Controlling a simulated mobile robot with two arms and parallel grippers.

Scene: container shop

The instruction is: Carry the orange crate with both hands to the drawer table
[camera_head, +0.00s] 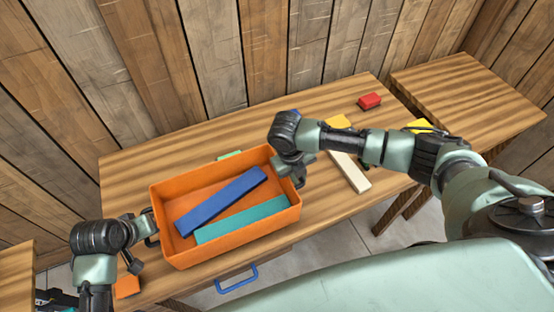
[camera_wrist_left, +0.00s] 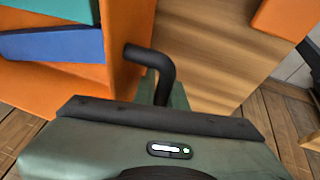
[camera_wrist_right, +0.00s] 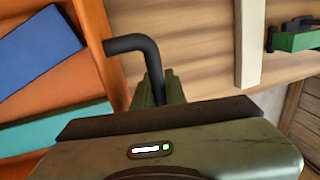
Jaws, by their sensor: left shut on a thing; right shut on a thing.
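The orange crate (camera_head: 170,205) is over the left part of the drawer table (camera_head: 325,212) in the head view. I cannot tell whether it rests on the top or is just above it. A blue plank (camera_head: 220,200) and a teal plank (camera_head: 243,220) lie in it. My left gripper (camera_head: 151,230) is shut on the crate's black left handle (camera_wrist_left: 150,60). My right gripper (camera_head: 292,168) is shut on the black right handle (camera_wrist_right: 130,45). The fingertips are partly hidden in both wrist views.
A cream bar (camera_head: 350,172), a red block (camera_head: 369,101) and a yellow block (camera_head: 340,121) lie right of the crate. A green piece (camera_head: 229,155) is behind it, an orange block (camera_head: 126,287) at front left. A blue drawer handle (camera_head: 238,280) sticks out in front. A plank wall stands behind.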

